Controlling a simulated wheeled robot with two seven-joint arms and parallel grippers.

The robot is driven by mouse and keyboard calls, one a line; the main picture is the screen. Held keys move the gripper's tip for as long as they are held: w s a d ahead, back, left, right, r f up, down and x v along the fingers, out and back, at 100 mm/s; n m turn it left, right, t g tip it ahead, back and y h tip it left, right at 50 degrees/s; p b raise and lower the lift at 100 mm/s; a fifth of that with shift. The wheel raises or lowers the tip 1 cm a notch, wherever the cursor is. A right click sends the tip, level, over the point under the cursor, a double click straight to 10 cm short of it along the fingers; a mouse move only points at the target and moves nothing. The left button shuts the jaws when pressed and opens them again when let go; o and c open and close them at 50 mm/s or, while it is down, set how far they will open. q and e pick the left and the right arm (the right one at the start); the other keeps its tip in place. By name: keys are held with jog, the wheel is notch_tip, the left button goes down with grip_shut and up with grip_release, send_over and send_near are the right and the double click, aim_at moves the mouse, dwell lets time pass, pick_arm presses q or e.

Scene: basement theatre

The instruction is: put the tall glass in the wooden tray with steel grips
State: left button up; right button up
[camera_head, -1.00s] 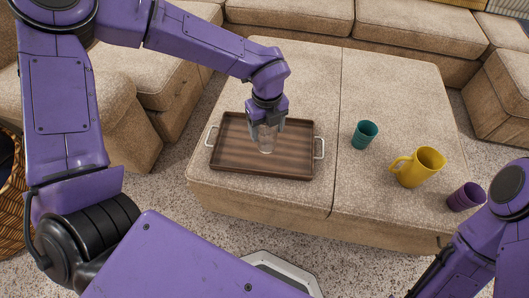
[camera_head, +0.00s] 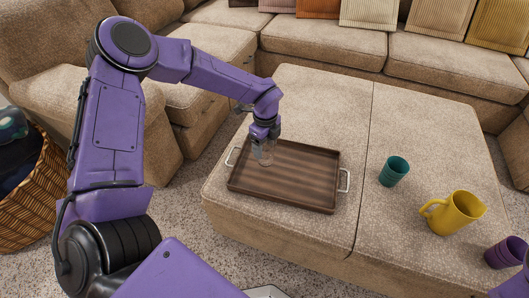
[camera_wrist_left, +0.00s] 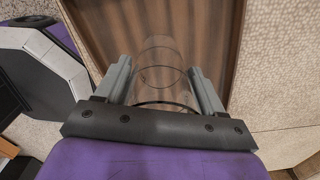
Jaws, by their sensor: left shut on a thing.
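The wooden tray with steel grips (camera_head: 300,193) lies flat on the beige ottoman, a steel grip at each short end. My left gripper (camera_head: 264,152) is over the left part of the tray, pointing down. It is shut on the tall glass (camera_head: 267,157), which is clear and hard to see. In the left wrist view the glass (camera_wrist_left: 160,65) stands out between the two grey fingers (camera_wrist_left: 163,85), with the brown tray floor (camera_wrist_left: 215,20) behind it. I cannot tell whether the glass base touches the tray. My right gripper is not in view; only a bit of purple arm shows at bottom right.
A teal cup (camera_head: 394,171), a yellow pitcher (camera_head: 455,212) and a purple cup (camera_head: 506,252) stand on the ottoman (camera_head: 330,95) right of the tray. A sofa (camera_head: 330,45) runs behind. A wicker basket (camera_head: 40,190) is at far left. The tray's right part is empty.

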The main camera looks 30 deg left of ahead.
aim_at(264, 151)
pick_arm(q)
jog(key=f, duration=0.3)
jog(key=shift+w+a+f+b, duration=0.2)
jog(key=shift+a+f+b, duration=0.05)
jog(key=shift+f+b, duration=0.15)
jog(key=shift+f, duration=0.2)
jog(key=o, duration=1.3)
jog(key=shift+r, duration=0.1)
jog(key=shift+r, duration=0.35)
notch_tip(264, 151, up, 12)
jog(key=p, duration=0.2)
jog(key=shift+f+p, duration=0.2)
jog(key=shift+p, duration=0.2)
